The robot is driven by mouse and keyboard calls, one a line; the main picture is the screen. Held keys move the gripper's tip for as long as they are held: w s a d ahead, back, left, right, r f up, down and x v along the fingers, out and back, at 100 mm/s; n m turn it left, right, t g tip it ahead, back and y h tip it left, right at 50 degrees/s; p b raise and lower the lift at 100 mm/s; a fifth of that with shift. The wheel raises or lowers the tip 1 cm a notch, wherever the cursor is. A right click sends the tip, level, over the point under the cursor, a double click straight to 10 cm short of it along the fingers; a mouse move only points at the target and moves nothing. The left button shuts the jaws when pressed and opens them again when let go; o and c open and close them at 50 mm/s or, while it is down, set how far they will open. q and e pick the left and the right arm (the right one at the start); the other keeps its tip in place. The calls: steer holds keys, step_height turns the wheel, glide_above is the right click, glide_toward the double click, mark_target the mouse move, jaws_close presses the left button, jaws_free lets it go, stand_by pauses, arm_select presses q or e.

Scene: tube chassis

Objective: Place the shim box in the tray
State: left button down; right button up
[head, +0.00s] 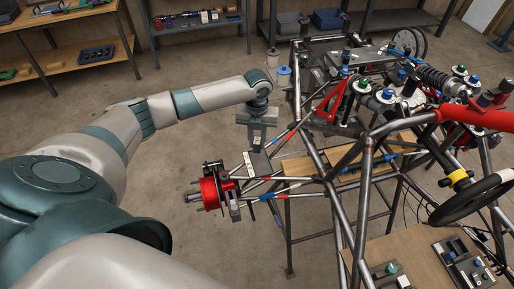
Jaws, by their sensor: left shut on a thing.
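My left arm reaches in from the left, and my left gripper (257,140) points down beside the tube chassis. It is shut on a small pale item, which looks like the shim box (257,142); the fingers hide most of it. The gripper is above and near the suspension arms, behind the red hub. A dark flat plate (261,164) lies just below the gripper; I cannot tell if this is the tray. A fitted tray-like board (462,262) with small parts lies at the lower right. My right gripper is not in view.
The tube chassis (362,170) fills the right side, with a red hub (209,192) sticking out left. A steering wheel (475,200) is at the right. Shelves (200,25) with parts stand at the back. The floor left of the chassis is clear.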

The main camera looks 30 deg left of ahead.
mark_target(257, 148)
arm_select(q)
steer(key=shift+f+b, duration=1.65)
steer(key=shift+f, duration=0.3)
steer(key=shift+f, duration=0.1)
steer(key=c, duration=1.5)
jaws_free()
steer(key=shift+c, duration=0.2)
